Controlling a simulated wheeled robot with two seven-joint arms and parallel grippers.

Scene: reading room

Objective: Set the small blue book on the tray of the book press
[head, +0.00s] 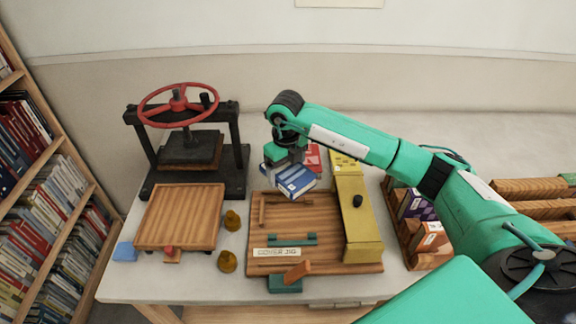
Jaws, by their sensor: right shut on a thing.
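The small blue book (297,183) is in the jaws of my right gripper (284,165), which comes in from the right and points down. The book is over the back part of the wooden jig board; I cannot tell whether it touches anything below. The book press (190,152) is black with a red handwheel and stands at the back left. Its wooden tray (180,217) lies in front of it and is empty, to the left of the gripper. My left gripper is not in view.
The cover jig (275,210) has a yellow bar (355,215) on its right. A red item (313,158) is behind the blue book. Two brass knobs (229,240) and a blue block (125,252) lie near the tray. A book box (415,225) stands right; shelves (50,190) are left.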

